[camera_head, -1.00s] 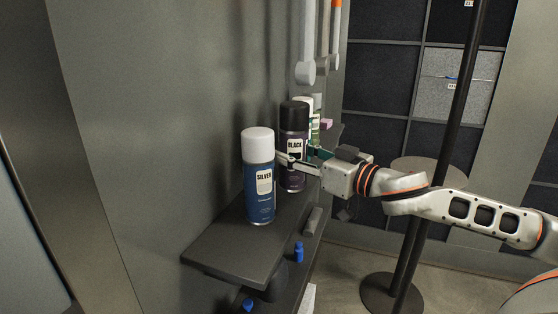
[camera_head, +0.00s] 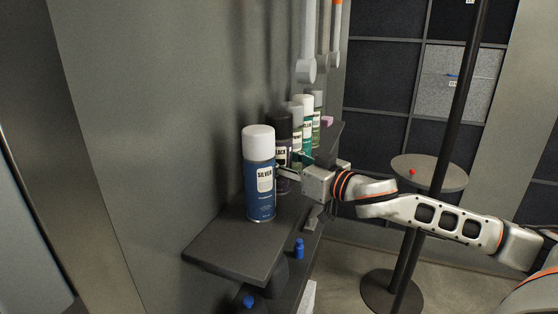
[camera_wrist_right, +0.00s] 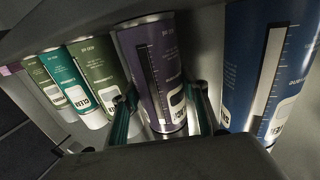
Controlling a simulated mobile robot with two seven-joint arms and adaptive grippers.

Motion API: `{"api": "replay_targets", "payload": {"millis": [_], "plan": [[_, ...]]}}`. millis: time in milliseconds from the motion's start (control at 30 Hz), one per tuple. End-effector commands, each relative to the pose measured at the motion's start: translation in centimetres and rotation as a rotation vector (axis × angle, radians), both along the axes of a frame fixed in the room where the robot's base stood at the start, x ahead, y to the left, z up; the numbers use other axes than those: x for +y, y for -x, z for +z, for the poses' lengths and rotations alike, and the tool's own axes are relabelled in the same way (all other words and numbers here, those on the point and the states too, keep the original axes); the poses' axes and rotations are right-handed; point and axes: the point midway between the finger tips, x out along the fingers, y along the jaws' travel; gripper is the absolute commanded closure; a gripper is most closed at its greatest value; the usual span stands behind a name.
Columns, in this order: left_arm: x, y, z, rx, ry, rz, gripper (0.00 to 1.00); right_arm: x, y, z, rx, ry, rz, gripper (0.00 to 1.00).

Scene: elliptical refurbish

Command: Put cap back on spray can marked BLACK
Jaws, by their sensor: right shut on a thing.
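The spray can marked BLACK (camera_head: 282,158) is dark purple and stands on the dark shelf, partly hidden behind the blue SILVER can (camera_head: 259,180). Its top looks dark; I cannot tell whether that is a separate cap. My right gripper (camera_head: 294,167) reaches in from the right and is shut on the BLACK can. In the right wrist view, which is upside down, the purple can (camera_wrist_right: 158,75) sits between the two green fingers (camera_wrist_right: 163,112). My left gripper is not in view.
Several capped cans, such as the teal one (camera_head: 307,120), stand behind on the shelf (camera_head: 232,245). Small blue objects (camera_head: 299,248) lie below. A round table (camera_head: 440,175) with a small red item (camera_head: 412,171) and a black pole (camera_head: 448,120) stand at right.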

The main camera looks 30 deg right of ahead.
Motion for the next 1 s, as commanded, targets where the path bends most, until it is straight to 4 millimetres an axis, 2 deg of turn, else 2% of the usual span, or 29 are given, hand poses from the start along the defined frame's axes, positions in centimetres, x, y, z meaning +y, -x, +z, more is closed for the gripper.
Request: {"api": "replay_targets", "payload": {"millis": [133, 167, 200, 233, 633, 1000], "plan": [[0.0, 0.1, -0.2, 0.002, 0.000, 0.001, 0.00, 0.0, 0.0, 0.0, -0.003, 0.000, 0.000, 0.86], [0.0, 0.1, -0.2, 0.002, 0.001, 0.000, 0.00, 0.0, 0.0, -0.2, 0.000, 0.000, 0.000, 0.54], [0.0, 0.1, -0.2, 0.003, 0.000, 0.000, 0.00, 0.0, 0.0, -0.2, -0.001, 0.001, 0.000, 0.43], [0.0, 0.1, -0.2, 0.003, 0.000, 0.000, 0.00, 0.0, 0.0, -0.1, -0.001, 0.001, 0.000, 0.39], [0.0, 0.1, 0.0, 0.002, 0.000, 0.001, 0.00, 0.0, 0.0, 0.2, -0.003, 0.001, -0.001, 0.39], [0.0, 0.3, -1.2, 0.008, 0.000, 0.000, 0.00, -1.3, 3.4, -0.3, 0.003, 0.002, -0.002, 0.39]]}}
